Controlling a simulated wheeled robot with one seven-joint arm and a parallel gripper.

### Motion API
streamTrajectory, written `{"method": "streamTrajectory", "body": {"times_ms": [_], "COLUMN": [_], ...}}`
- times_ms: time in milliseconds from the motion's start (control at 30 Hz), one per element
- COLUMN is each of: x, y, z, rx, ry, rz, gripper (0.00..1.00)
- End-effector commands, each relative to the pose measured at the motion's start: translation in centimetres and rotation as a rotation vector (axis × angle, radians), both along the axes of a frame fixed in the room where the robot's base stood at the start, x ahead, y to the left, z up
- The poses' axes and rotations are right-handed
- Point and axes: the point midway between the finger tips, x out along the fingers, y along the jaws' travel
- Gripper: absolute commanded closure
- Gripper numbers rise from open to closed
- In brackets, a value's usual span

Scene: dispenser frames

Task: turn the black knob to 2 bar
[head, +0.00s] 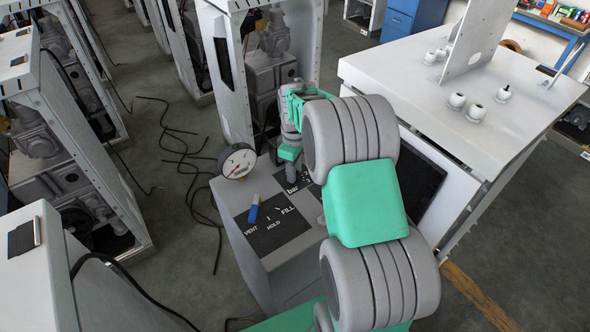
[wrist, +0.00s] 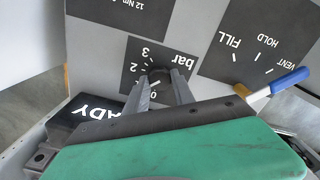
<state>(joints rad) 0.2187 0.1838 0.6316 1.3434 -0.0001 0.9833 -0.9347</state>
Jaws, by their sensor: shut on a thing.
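The black knob (wrist: 160,74) sits on a dark scale plate marked "bar" in the wrist view, where the picture is upside down. The numbers 0, 2 and 3 show around it. My gripper (wrist: 161,88) is shut on the knob, with one grey finger on each side. The fingers and gripper body cover part of the scale, and I cannot tell where the knob's mark points. In the head view my arm hides the knob, and the "bar" lettering (head: 292,189) shows beside my gripper (head: 289,168).
A round pressure gauge (head: 238,161) stands at the panel's back left; its reading is too small to tell. A blue-handled lever (head: 254,209) is by the VENT, HOLD and FILL plate and also shows in the wrist view (wrist: 289,80). A white cabinet (head: 450,85) stands at right.

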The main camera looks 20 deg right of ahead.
Motion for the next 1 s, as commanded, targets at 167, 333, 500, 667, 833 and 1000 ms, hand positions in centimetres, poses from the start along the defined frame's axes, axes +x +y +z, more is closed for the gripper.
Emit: {"method": "streamTrajectory", "body": {"times_ms": [167,333,500,667,833,1000], "x": [0.03,0.04,0.06,0.1,0.09,0.12], "y": [-0.01,0.0,-0.02,-0.02,-0.03,-0.04], "z": [0.05,0.04,-0.01,0.0,-0.04,0.0], "rx": [0.0,0.0,0.0,0.0,0.0,0.0], "ry": [-0.001,-0.001,-0.001,-0.003,-0.003,-0.004], "rz": [0.0,-0.013,-0.067,-0.162,-0.299,-0.445], "gripper": [1.0,1.0,1.0,1.0,1.0,1.0]}}
